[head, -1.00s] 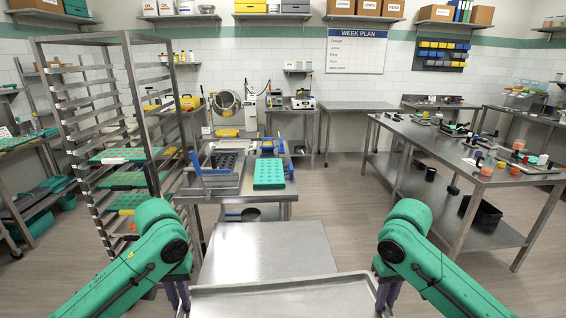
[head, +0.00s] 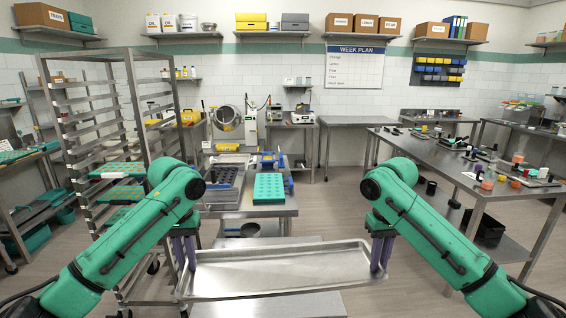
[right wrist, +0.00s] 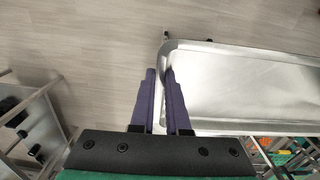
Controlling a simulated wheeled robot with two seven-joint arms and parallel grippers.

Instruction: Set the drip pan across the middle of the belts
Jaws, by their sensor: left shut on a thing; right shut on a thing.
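The drip pan (head: 280,272) is a long, shallow silver metal tray, held roughly level in front of me in the head view. My left gripper (head: 184,268) is shut on its left end. My right gripper (head: 381,268) is shut on its right end. In the right wrist view the purple fingers of the right gripper (right wrist: 162,100) straddle the end wall of the pan (right wrist: 250,85). The belts cannot be made out clearly; a small steel table (head: 258,200) ahead bears a teal mould tray (head: 269,187) and a dark mould in a metal frame (head: 222,186).
A low steel surface (head: 272,306) lies below the pan. A tall tray rack (head: 140,110) stands close on the left. A long steel table (head: 440,165) with jars and tools stands on the right.

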